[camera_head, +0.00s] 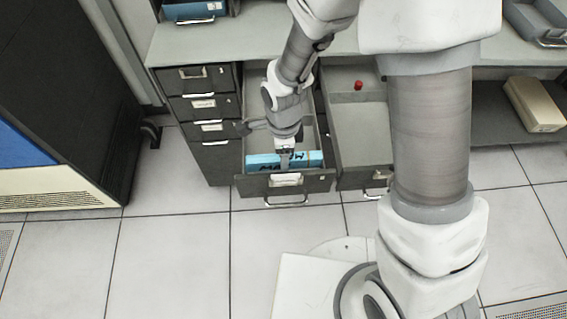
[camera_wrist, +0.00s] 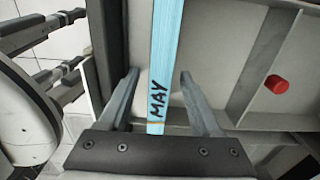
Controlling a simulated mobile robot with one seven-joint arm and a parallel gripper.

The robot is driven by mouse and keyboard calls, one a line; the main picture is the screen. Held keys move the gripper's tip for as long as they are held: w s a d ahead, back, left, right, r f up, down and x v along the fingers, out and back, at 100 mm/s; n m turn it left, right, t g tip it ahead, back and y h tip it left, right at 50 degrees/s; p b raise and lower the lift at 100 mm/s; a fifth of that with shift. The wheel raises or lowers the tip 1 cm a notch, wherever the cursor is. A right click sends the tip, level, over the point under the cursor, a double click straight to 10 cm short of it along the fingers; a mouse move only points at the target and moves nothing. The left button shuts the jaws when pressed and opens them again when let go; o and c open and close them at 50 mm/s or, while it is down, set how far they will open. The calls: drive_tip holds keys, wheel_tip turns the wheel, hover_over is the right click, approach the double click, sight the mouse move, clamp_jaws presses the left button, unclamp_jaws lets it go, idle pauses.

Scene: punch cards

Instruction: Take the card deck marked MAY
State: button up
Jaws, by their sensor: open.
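The light-blue card deck (camera_wrist: 160,50) marked MAY runs as a narrow strip up the wrist view, its lettering reading along it. My gripper (camera_wrist: 159,88) is open, with one finger on each side of the deck and visible gaps between fingers and deck. In the head view my gripper (camera_head: 284,160) reaches down into the front of an open drawer (camera_head: 250,187). Blue card stock (camera_head: 258,163) lies there across the drawer's front; its black lettering starts with MA and is partly hidden by my gripper, so I cannot read it whole.
A second open drawer (camera_head: 357,130) stands to the right, with a small red object (camera_head: 358,85) in it; a red object (camera_wrist: 277,84) also shows in the wrist view. A tan box (camera_head: 535,104) lies on a shelf at right.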

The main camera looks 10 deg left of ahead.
drive_tip(key=shift+f, duration=0.1)
drive_tip(key=shift+c, duration=0.2)
clamp_jaws()
idle(0.4)
